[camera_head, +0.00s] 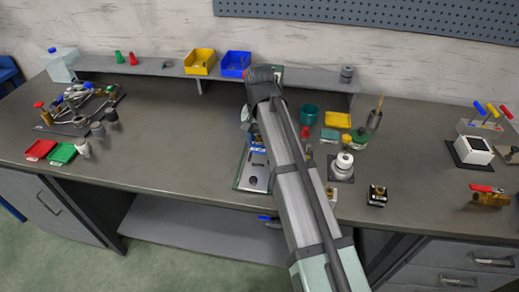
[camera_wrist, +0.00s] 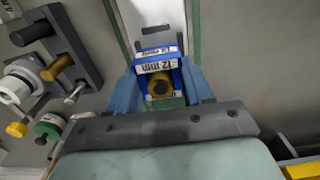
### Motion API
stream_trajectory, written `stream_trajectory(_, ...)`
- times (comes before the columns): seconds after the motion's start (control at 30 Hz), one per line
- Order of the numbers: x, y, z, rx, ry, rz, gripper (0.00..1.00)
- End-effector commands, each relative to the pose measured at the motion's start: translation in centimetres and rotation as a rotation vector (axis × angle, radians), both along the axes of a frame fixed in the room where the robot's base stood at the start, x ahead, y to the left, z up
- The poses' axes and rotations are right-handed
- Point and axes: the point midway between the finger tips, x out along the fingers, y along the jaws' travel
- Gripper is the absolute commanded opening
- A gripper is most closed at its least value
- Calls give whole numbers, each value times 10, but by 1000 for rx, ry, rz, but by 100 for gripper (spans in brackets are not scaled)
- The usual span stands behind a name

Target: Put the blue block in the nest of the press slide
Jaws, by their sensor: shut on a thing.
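The blue block (camera_wrist: 175,72) shows in the middle of the wrist view, with a white "12 mm" label and a dark round opening with a yellowish ring. My gripper (camera_wrist: 160,84) is shut on it, with a blue-grey finger at each side. Just beyond the block is a pale strip with green edges (camera_wrist: 150,14), with a small labelled part at its near end. I cannot tell whether the block touches that part or sits in a nest.
A grey fixture (camera_wrist: 62,50) with knobs and a white round part stand at the left in the wrist view. Yellow (camera_head: 200,62) and blue (camera_head: 236,64) bins stand on the back shelf. Small fixtures (camera_head: 341,168) stand right of my arm. The left-centre bench is clear.

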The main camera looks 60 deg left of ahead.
Motion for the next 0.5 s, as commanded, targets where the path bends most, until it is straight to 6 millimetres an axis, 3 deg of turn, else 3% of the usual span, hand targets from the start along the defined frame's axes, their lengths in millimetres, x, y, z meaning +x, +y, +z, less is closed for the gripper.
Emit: stream_trajectory(0.5,0,0,-44,0,0,1,0)
